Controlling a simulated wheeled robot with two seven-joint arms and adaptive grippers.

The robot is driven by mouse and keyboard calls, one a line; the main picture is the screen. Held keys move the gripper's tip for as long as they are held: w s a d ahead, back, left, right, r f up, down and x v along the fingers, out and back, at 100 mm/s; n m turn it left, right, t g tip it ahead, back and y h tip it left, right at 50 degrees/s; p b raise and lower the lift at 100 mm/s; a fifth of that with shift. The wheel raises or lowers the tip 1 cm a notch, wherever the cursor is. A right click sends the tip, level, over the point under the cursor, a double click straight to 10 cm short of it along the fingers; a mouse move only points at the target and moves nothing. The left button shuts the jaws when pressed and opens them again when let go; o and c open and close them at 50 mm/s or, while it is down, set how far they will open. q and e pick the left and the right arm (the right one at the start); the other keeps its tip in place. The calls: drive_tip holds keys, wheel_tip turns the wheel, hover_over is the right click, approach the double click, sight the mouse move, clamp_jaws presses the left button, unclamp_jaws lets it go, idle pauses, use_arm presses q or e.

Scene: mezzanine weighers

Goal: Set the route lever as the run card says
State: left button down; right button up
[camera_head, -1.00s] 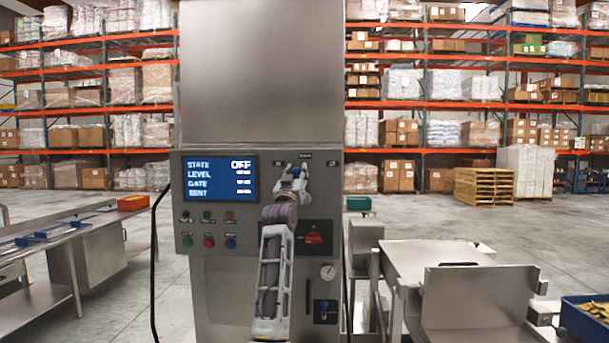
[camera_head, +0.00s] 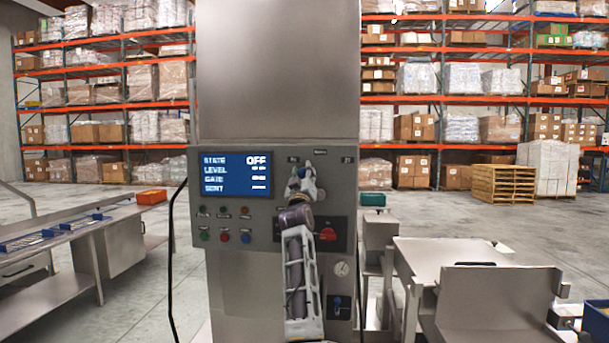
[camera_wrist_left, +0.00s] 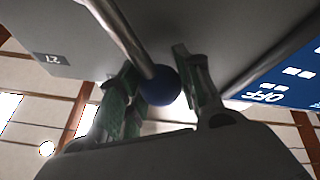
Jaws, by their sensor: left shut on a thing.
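The route lever shows in the left wrist view as a metal rod (camera_wrist_left: 122,38) with a dark blue ball knob (camera_wrist_left: 160,86). My left gripper (camera_head: 304,174) is at the upper right of the machine's control panel (camera_head: 262,212) and hides most of the lever in the head view. In the left wrist view its green-padded fingers (camera_wrist_left: 158,88) stand on both sides of the knob, shut on it. Three small labels sit in an arc above the gripper; their text is too small to read surely. The screen (camera_head: 234,174) reads STATE OFF. I see no readable run card.
A red switch (camera_head: 327,234) is just right of my left arm, with a gauge (camera_head: 341,268) and blue switch below. Coloured buttons sit under the screen. A bench (camera_head: 60,240) stands left, a steel table (camera_head: 450,255) right. Pallet racks are far behind.

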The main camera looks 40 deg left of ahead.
use_arm(q)
drive_tip(key=c, duration=1)
unclamp_jaws()
drive_tip(key=shift+a, duration=0.1)
drive_tip(key=shift+o, duration=0.2)
drive_tip(key=shift+s+f, duration=0.15)
drive_tip(key=v, duration=1.1)
drive_tip(key=shift+s+d, duration=0.2)
drive_tip(key=shift+s, duration=0.1)
